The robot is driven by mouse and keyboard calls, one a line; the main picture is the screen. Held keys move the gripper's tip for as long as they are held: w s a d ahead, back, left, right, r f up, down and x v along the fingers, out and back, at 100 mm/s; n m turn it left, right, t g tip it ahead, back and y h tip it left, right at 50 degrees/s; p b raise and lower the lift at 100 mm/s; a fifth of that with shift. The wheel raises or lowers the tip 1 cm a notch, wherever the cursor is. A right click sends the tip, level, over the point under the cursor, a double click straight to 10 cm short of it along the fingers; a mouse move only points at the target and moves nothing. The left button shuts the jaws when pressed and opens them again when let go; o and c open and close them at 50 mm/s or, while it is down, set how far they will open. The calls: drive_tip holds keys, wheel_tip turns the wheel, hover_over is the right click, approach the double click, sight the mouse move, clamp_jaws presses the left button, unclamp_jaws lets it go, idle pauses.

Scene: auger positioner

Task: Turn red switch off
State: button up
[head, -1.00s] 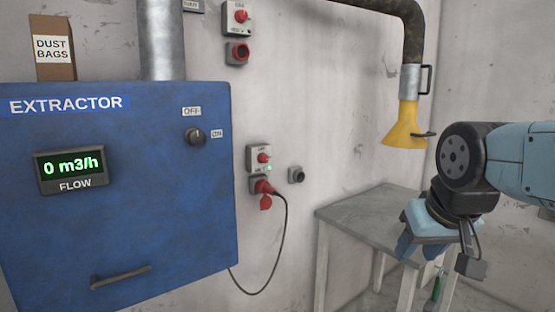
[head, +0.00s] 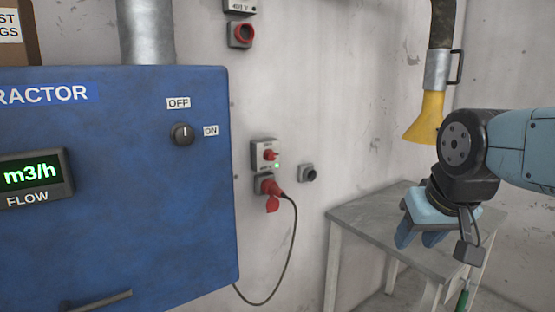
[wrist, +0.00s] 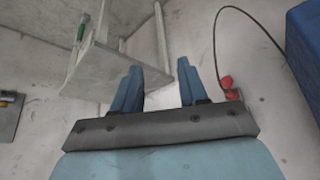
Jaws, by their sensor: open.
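A red switch (head: 270,155) sits on a small grey wall box, with a green light below it. A red plug (head: 270,187) with a black cable is in the socket under it. My gripper (head: 420,240) is open and empty, fingers pointing down, in front of the grey table and well to the right of the switch. In the wrist view my two blue fingers (wrist: 160,68) are spread with nothing between them. Red parts at the cable end (wrist: 229,88) show right of the fingers there; I cannot tell whether the switch is among them.
The blue extractor cabinet (head: 120,210) with a black OFF/ON knob (head: 182,134) fills the left. The grey table (head: 375,222) stands right of the switch. A yellow hood (head: 426,117) hangs above it. Another red-ringed socket (head: 241,34) is higher on the wall.

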drive_tip(key=shift+o, duration=1.7)
drive_tip(key=w+a+n+t, duration=0.1)
drive_tip(key=w+t, duration=0.2)
drive_tip(key=w, duration=1)
drive_tip(key=shift+w+a+r+t+h, duration=0.15)
drive_tip(key=shift+r+t+h, duration=0.15)
drive_tip(key=shift+r, duration=0.15)
drive_tip(key=n+t+y, duration=0.6)
drive_tip(key=n+y, duration=0.1)
drive_tip(key=y, duration=0.3)
approach(274, 157)
drive_tip(key=x, duration=0.8)
drive_tip(key=shift+a, duration=0.25)
drive_tip(key=shift+d, duration=0.1)
drive_tip(key=c, duration=1)
